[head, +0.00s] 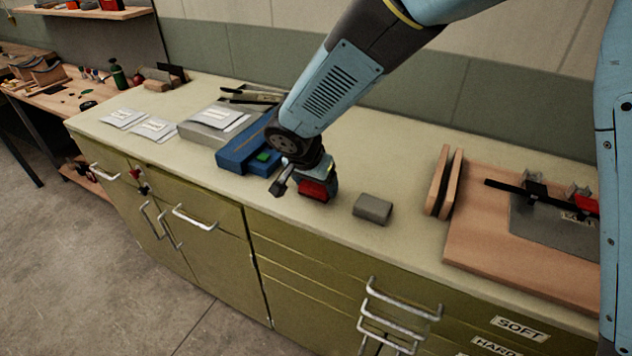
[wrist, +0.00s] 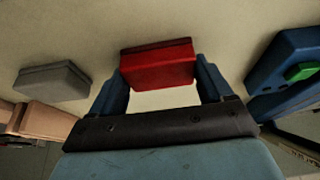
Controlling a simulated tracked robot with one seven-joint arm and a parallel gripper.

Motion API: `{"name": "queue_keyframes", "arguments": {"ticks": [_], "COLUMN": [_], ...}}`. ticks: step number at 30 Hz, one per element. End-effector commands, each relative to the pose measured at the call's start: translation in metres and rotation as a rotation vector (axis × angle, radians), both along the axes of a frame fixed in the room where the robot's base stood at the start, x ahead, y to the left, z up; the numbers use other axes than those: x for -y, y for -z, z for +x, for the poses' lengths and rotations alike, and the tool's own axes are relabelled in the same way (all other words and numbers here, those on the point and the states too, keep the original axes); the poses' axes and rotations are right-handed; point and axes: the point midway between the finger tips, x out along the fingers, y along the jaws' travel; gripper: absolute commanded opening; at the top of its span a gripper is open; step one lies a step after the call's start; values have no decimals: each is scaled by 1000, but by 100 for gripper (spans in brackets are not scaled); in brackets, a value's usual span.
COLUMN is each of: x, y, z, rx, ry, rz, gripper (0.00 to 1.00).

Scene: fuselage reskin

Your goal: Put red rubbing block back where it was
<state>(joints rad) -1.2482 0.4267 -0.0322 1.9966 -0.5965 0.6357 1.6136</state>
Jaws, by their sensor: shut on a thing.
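The red rubbing block (head: 313,189) is at my gripper (head: 318,180), just above or on the pale counter top; I cannot tell whether it touches. In the wrist view the red block (wrist: 158,66) sits between the two blue fingers of my gripper (wrist: 160,80), which are shut on it. A grey block (head: 373,208) lies on the counter to the right of the red block, and it also shows at the left of the wrist view (wrist: 52,82).
A blue case (head: 238,155) with a green block (head: 264,155) is behind and left of my gripper. A wooden board (head: 480,235) with clamped parts lies at right, beside upright wooden pieces (head: 443,183). Paper packets (head: 154,128) lie at left. The front counter around the grey block is clear.

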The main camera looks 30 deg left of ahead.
Motion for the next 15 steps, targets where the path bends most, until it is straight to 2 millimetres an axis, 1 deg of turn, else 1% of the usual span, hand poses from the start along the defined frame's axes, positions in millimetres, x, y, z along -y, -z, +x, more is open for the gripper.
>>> {"name": "queue_keyframes", "arguments": {"ticks": [5,6,11,12,15], "x": [0,0,0,0,0], "y": [3,2,2,2,2], "z": [0,0,0,0,0], "rx": [0,0,0,0,0], "ry": [-1,0,0,0,0], "rz": [0,0,0,0,0], "gripper": [51,83,98,100,100]}}
